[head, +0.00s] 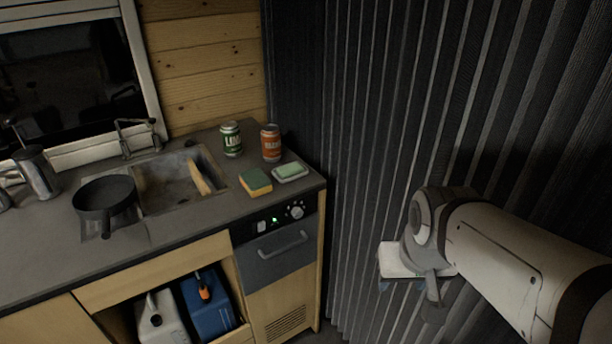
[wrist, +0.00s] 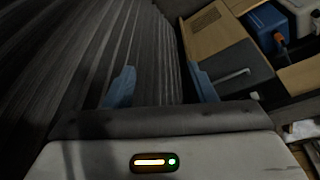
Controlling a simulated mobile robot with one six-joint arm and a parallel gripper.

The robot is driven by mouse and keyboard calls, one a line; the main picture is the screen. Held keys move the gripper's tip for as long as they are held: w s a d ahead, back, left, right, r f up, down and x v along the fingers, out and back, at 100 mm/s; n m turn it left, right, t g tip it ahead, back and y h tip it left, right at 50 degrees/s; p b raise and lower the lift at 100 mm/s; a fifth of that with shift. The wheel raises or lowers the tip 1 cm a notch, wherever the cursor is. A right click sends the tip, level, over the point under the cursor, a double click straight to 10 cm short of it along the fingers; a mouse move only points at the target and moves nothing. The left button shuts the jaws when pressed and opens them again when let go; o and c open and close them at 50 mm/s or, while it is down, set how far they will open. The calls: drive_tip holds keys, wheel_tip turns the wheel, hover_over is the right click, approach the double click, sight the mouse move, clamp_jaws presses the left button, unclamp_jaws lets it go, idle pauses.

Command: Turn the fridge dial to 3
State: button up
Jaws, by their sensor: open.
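The fridge dial (head: 297,212) is a small pale round knob at the right end of a black control panel, above the dark fridge front (head: 262,266). Small marks surround it, but its setting is too small to read. My gripper (head: 402,285) is to the right of the fridge in the head view, in front of the dark curtain and apart from the dial. In the wrist view its two blue fingers (wrist: 162,86) are spread with nothing between them. The fridge front (wrist: 232,68) shows there beyond the right finger; I cannot make out the dial.
A sponge (head: 255,182), a soap dish (head: 290,172) and two cans (head: 231,140) (head: 271,143) stand on the counter above the fridge. A bar handle (head: 283,244) sticks out below the panel. A pleated curtain (head: 365,130) hangs right of the counter.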

drive_tip(key=w+f+n+t+b, duration=0.1)
drive_tip(key=w+f+t+b, duration=0.3)
drive_tip(key=w+f+b, duration=0.55)
drive_tip(key=n+t+y+b, duration=0.8)
drive_tip(key=y+b, duration=0.3)
drive_tip(key=b, duration=0.7)
approach(298, 215)
drive_tip(key=w, duration=0.1)
drive_tip(key=shift+h, duration=0.4)
drive_tip(key=x, duration=0.3)
drive_tip(key=b+x, duration=0.1)
drive_tip(key=x, duration=0.3)
drive_tip(key=shift+a+r, duration=0.15)
drive_tip(key=shift+a, duration=0.2)
drive_tip(key=shift+c, duration=0.3)
drive_tip(key=c, duration=0.9)
drive_tip(key=shift+s+a, duration=0.1)
